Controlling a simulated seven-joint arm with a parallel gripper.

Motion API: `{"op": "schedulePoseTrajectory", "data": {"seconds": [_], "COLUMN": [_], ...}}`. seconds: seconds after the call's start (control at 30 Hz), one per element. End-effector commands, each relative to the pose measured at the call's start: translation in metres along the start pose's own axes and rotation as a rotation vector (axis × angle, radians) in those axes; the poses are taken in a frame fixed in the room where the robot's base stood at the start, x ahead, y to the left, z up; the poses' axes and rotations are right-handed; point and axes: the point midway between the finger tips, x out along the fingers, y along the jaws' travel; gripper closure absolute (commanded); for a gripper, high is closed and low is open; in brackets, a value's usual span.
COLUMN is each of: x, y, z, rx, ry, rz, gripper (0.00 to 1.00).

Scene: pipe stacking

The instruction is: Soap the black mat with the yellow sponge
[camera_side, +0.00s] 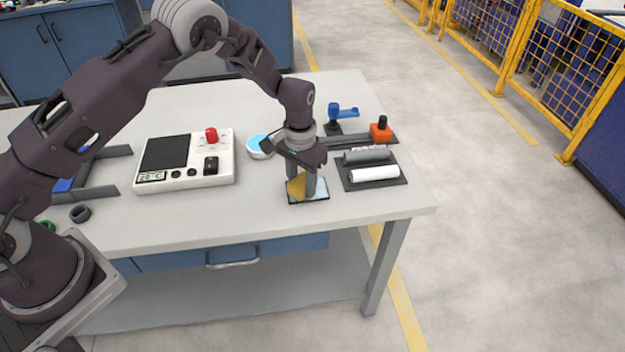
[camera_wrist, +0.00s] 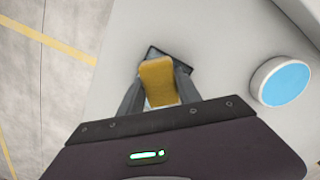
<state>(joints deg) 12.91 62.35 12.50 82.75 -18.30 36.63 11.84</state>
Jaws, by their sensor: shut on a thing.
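My gripper (camera_side: 303,186) is shut on the yellow sponge (camera_side: 296,187), which stands between the two fingers. In the wrist view the sponge (camera_wrist: 158,82) fills the gap between the fingertips. The black mat (camera_side: 319,200) lies under the gripper near the table's front edge, with a pale whitish-blue patch on its top. In the wrist view a dark corner of the mat (camera_wrist: 153,51) shows behind the sponge. The sponge is at or just above the mat; I cannot tell if they touch. The gripper and sponge hide much of the mat.
A white bowl with blue liquid (camera_side: 259,146) stands behind and left of the gripper. A white device with a dark plate (camera_side: 222,165) is further left. A dark tray with a white roll (camera_side: 375,174) and a grey roll lies close on the right. Blue and orange tools stand behind it.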

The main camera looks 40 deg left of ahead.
Motion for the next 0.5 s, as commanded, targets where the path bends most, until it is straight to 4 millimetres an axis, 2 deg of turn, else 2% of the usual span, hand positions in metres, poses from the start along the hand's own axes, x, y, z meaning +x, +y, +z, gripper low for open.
{"op": "schedulePoseTrajectory", "data": {"seconds": [0.4, 0.5], "x": [0.0, 0.0], "y": [-0.025, -0.032], "z": [0.029, 0.024], "rx": [-0.001, 0.001], "ry": [-0.002, 0.001], "rz": [0.0, -0.001], "gripper": [0.98, 0.98]}}
